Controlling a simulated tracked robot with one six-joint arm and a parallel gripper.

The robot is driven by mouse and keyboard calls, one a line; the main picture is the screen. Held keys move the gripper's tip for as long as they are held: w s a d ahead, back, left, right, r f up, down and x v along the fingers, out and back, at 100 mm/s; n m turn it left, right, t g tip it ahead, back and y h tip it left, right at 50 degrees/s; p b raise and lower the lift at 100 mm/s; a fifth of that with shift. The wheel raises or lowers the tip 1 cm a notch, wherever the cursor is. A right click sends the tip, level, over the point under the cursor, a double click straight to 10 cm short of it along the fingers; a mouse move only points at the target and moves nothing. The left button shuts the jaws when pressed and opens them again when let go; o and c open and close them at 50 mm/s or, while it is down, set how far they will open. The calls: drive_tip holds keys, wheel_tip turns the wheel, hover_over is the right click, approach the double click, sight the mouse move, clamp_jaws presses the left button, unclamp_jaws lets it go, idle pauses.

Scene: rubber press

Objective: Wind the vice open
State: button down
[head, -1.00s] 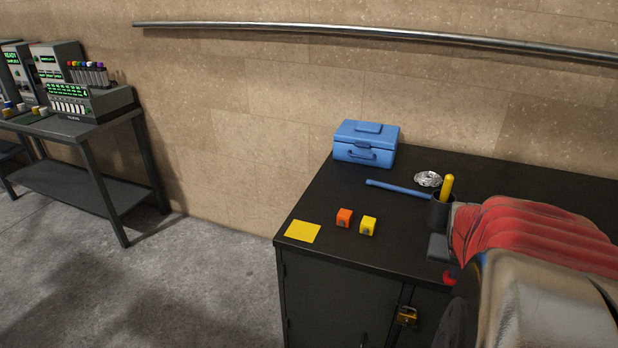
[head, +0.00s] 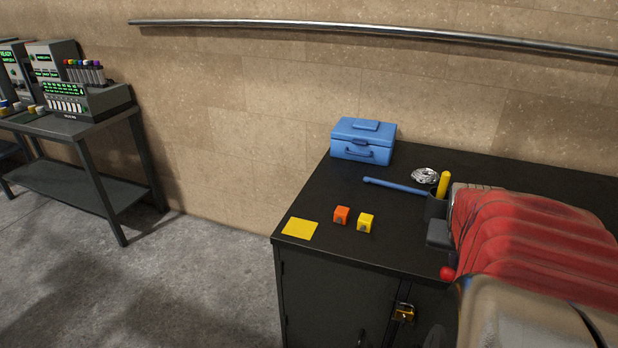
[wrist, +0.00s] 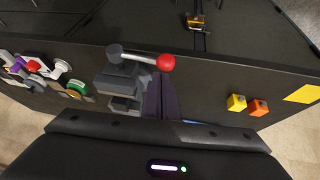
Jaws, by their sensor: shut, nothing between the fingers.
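The grey vice (wrist: 122,84) stands at the bench edge in the wrist view. Its silver handle bar (wrist: 140,57) runs across the front, with a dark knob (wrist: 114,53) at one end and a red knob (wrist: 166,62) at the other. My gripper (wrist: 160,78) is shut and empty, its fingertips beside the vice, close to the red knob; I cannot tell whether they touch it. In the head view the vice (head: 438,234) and red knob (head: 447,273) show only partly, beside my red-sleeved arm, which hides the rest and my fingers.
The black bench (head: 330,245) carries a blue toolbox (head: 363,140), a blue bar (head: 396,186), a dark cup (head: 436,207) with a yellow handle, crumpled foil (head: 425,175), orange (head: 341,215) and yellow (head: 365,223) blocks and a yellow square (head: 300,229). A padlock (head: 403,313) hangs on the front.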

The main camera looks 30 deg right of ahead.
wheel_tip(320, 180, up, 7)
idle(0.3)
drive_tip(key=shift+r, duration=0.1)
